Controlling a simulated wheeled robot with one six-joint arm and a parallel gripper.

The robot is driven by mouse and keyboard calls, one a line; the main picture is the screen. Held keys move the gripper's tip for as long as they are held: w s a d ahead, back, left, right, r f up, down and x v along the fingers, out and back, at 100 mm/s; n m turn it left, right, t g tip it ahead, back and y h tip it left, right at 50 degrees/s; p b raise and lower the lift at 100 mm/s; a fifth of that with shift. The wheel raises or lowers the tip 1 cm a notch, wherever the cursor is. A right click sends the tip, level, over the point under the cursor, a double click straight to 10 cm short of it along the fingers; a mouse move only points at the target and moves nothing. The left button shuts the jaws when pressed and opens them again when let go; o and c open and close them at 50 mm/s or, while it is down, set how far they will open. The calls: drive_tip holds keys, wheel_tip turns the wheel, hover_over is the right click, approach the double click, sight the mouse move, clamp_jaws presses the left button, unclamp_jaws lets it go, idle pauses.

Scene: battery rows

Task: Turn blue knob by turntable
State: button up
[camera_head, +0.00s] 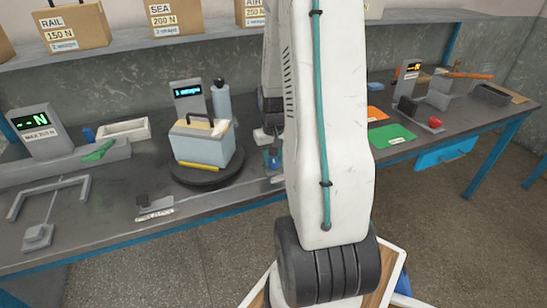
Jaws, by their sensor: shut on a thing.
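The blue knob (274,162) is on the bench just right of the turntable (207,172), partly hidden by my white arm. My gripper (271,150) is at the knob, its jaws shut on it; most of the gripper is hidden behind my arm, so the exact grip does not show. The round dark turntable carries a pale blue-grey box (203,148) with a tan top, a handle and a yellow strip on its lower edge.
A small display (188,93) and a grey bottle (222,103) stand behind the turntable. A scale with green digits (38,125) is at left. Labelled cartons (75,27) line the shelf. A green mat (392,135) and red knob (435,122) lie right of my arm.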

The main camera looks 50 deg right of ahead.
sight(274, 159)
drive_tip(key=m, duration=0.9)
idle(0.5)
drive_tip(key=o, duration=1)
wheel_tip(274, 159, up, 8)
drive_tip(key=shift+f, duration=0.1)
idle(0.5)
